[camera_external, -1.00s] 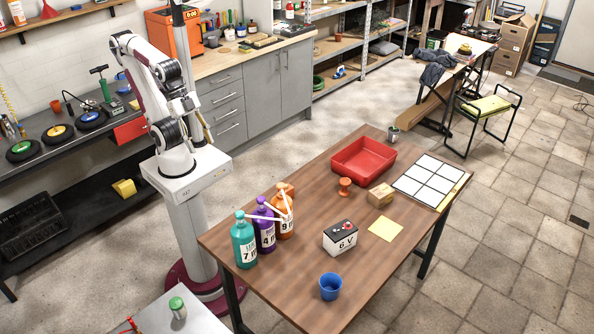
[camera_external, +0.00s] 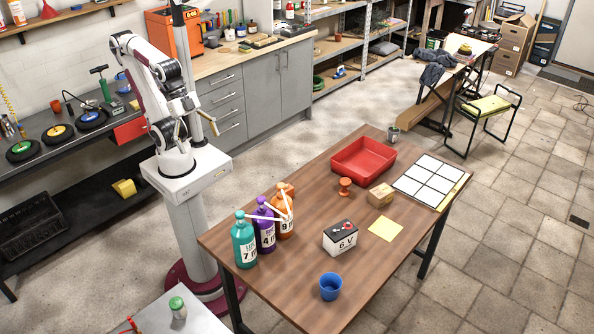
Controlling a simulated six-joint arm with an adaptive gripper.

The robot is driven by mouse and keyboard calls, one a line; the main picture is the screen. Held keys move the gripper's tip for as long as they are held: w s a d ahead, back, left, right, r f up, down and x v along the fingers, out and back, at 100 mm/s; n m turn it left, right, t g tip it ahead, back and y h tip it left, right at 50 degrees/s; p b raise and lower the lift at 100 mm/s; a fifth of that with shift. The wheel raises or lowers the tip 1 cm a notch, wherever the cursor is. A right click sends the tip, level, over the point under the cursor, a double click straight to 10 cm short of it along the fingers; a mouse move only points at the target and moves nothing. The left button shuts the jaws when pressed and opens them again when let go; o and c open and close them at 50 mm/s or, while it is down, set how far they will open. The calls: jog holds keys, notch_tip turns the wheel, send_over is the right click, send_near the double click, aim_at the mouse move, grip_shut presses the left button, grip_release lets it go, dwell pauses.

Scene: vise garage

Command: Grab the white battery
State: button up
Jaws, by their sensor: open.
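The white battery (camera_external: 341,241) has a black top with a red cap and "6 V" printed on its front. It stands upright on the brown wooden table (camera_external: 300,305), near the middle. My gripper (camera_external: 199,131) is up at the left, beside my column and in front of the grey drawers, well away from the battery. It is open and empty, with its fingers small in the picture.
Teal (camera_external: 244,243), purple (camera_external: 264,229) and orange (camera_external: 284,214) bottles stand left of the battery. A blue cup (camera_external: 330,286) is in front. A yellow sheet (camera_external: 385,230), a small box (camera_external: 380,195), an orange spool (camera_external: 345,186) and a red tray (camera_external: 347,172) lie behind.

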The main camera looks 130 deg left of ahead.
jog(key=w+a+r+t+y, duration=0.1)
jog(key=w+a, duration=0.3)
jog(key=w, duration=0.5)
jog(key=w+a+r+t+y, duration=0.1)
jog(key=w+a, duration=0.4)
jog(key=w, duration=0.4)
jog(key=m+t+h, duration=0.2)
jog(key=t, duration=0.2)
send_over(332, 227)
jog(key=s+a, duration=0.3)
jog(key=s, duration=0.3)
notch_tip(332, 227, down, 15)
jog(key=f+h, duration=0.1)
jog(key=f, duration=0.2)
jog(key=w+f+t+h, duration=0.1)
jog(key=f, duration=0.3)
jog(key=w+f, duration=0.1)
jog(key=f, duration=0.2)
jog(key=shift+f+m+t+h, duration=0.3)
jog(key=shift+h, duration=0.1)
jog(key=shift+f, duration=0.45)
jog(key=shift+x, duration=1.3)
jog(key=shift+d, duration=0.1)
